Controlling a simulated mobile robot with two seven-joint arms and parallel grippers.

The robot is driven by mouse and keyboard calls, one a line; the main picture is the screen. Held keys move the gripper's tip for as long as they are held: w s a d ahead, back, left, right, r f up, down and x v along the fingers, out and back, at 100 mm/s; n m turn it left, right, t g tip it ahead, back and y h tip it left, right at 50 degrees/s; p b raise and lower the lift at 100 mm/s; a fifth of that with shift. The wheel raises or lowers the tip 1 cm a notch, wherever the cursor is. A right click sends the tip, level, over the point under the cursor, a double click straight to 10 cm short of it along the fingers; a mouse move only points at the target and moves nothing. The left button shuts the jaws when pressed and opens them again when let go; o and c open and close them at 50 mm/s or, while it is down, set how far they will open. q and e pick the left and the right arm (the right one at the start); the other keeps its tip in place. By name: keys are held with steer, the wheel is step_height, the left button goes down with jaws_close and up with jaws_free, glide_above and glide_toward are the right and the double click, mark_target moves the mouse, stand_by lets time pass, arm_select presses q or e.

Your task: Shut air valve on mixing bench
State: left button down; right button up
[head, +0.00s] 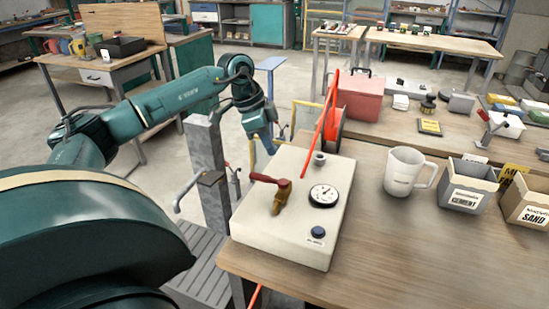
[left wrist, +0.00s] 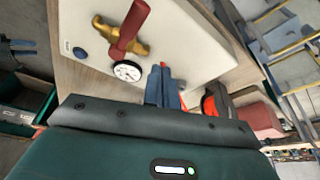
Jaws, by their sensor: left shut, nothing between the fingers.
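The air valve (head: 278,200) has a brass body and a red lever handle (head: 268,180), on top of a cream control box (head: 270,235) at the mixing bench's left end. The handle lies roughly crosswise in the head view. In the left wrist view the red handle (left wrist: 129,30) and brass body (left wrist: 100,27) show beside the gauge. My left gripper (head: 268,147) is above and behind the box's far left edge, apart from the valve. Its blue fingers (left wrist: 164,84) are shut and empty. My right gripper is out of view.
The box carries a pressure gauge (head: 323,195), a blue button (head: 318,232) and a pipe stub (head: 319,159). A red hose (head: 322,125) rises behind it. A white jug (head: 405,172) and labelled bins (head: 467,184) stand to the right. A grey post (head: 207,165) stands left of the bench.

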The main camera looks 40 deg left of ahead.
arm_select(q)
steer(key=r, duration=0.1)
steer(key=s+r, duration=0.1)
steer(key=r, duration=0.1)
steer(key=s+r, duration=0.1)
steer(key=r, duration=0.1)
steer(key=shift+s+d+r, duration=0.1)
steer(key=shift+d+r, duration=0.1)
steer(key=shift+r, duration=0.05)
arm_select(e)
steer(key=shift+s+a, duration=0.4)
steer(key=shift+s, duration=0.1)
